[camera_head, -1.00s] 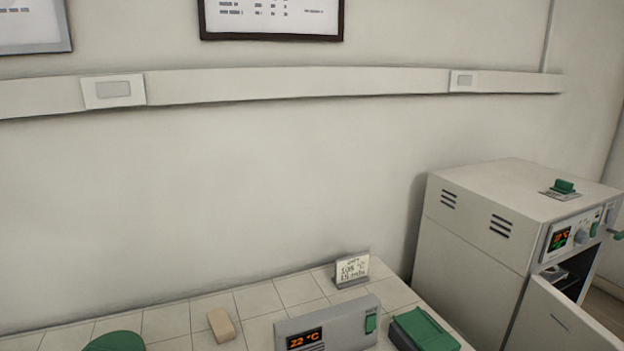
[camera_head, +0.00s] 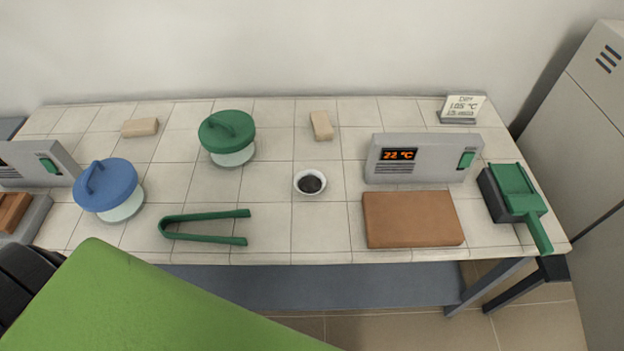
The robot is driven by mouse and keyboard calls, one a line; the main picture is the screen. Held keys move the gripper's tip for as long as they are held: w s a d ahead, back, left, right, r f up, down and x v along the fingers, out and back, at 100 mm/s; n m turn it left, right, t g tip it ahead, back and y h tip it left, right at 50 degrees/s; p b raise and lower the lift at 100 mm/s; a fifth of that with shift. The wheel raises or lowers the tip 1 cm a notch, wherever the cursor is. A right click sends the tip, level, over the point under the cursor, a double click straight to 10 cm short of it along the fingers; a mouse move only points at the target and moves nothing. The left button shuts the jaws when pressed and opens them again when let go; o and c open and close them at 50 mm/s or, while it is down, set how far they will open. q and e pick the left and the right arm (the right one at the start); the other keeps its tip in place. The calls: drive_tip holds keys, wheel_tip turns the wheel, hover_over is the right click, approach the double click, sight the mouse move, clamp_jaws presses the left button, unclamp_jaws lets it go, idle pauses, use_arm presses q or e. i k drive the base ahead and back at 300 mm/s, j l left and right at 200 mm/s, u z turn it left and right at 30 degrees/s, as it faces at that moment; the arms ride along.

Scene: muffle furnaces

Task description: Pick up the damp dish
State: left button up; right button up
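A small white dish (camera_head: 298,188) with dark contents stands on the tiled table, near its middle. It is the only open dish in view; whether its contents are damp cannot be told. Green tongs (camera_head: 205,238) lie to its left, nearer the front edge. A large green surface and a black part fill the lower left corner. No gripper fingers show, so neither of my grippers can be seen.
On the table (camera_head: 275,228) are a green-lidded jar (camera_head: 228,135), a blue-lidded jar (camera_head: 108,190), two beige blocks (camera_head: 321,126), a brown board (camera_head: 412,219), a grey display unit reading 22 °C (camera_head: 425,158), a sign (camera_head: 462,109) and a green-handled item (camera_head: 516,193).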

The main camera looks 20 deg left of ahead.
sight(307, 182)
drive_tip(key=u, duration=0.2)
drive_tip(key=i+l+u, duration=0.1)
drive_tip(key=l+u, duration=0.25)
drive_tip(key=i+l+u, duration=0.1)
drive_tip(key=u, duration=0.2)
drive_tip(key=l+u, duration=0.35)
